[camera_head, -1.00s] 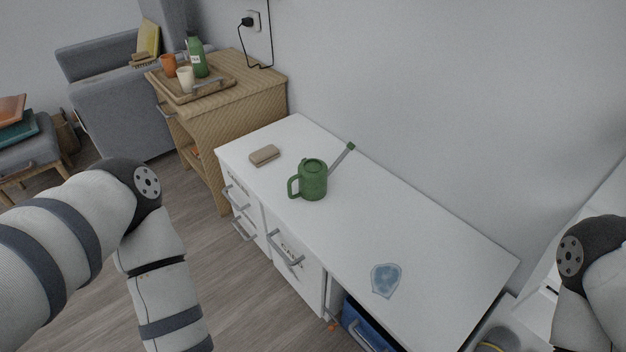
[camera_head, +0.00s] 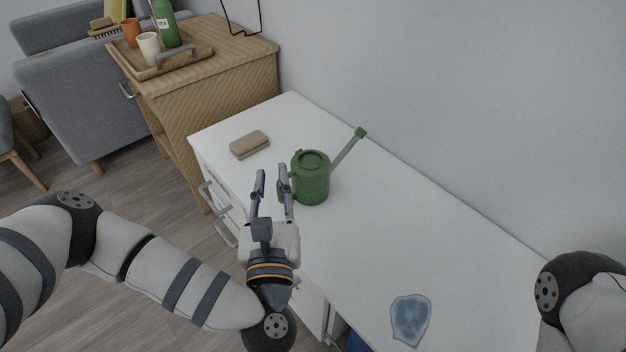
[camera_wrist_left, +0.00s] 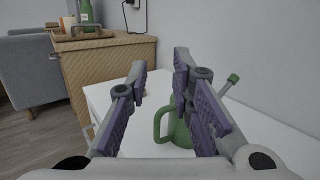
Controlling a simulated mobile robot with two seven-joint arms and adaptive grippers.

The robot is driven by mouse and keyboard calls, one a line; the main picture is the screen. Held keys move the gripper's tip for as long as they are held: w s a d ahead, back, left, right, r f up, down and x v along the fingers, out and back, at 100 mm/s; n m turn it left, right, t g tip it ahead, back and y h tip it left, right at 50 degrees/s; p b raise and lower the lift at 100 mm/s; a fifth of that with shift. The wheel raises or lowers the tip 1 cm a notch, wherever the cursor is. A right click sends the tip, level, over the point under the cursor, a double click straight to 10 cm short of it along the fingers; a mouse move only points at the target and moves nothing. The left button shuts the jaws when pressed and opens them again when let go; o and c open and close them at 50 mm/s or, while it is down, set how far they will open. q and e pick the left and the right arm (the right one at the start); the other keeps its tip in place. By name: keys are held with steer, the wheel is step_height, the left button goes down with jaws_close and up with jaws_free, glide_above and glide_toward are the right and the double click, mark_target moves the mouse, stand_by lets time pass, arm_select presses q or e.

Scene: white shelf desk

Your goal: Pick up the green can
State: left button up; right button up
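The green can (camera_head: 312,180) is a watering can with a long spout pointing to the back right. It stands upright on the white desk top (camera_head: 420,230). My left gripper (camera_head: 272,174) is open and empty, just left of the can, its fingers partly in front of the handle. In the left wrist view the can (camera_wrist_left: 182,133) shows partly behind the right finger, its handle loop facing left between the fingers. The handle does not look gripped. My right gripper is not in view; only part of the right arm shows at the right edge.
A tan block (camera_head: 249,145) lies on the desk left of the can. A blue flat patch (camera_head: 410,318) lies near the front right. A wooden cabinet (camera_head: 225,70) with a tray (camera_head: 190,62), cups and a green bottle stands behind left. The wall borders the desk.

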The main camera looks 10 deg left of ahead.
arm_select(q)
step_height(320, 180, down, 16)
steer(key=s+g+b, duration=0.1)
steer(key=b, duration=0.8)
steer(key=shift+h, duration=0.3)
steer(key=b+x, duration=0.3)
steer(key=x, duration=0.8)
steer(key=shift+w+a+r, duration=0.1)
steer(key=shift+w+r, duration=0.05)
steer(key=shift+w, duration=0.15)
steer(key=shift+w+r, duration=0.1)
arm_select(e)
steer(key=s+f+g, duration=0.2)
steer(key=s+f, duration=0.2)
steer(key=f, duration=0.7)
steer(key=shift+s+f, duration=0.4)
arm_select(q)
steer(key=shift+r, duration=0.1)
jaws_close()
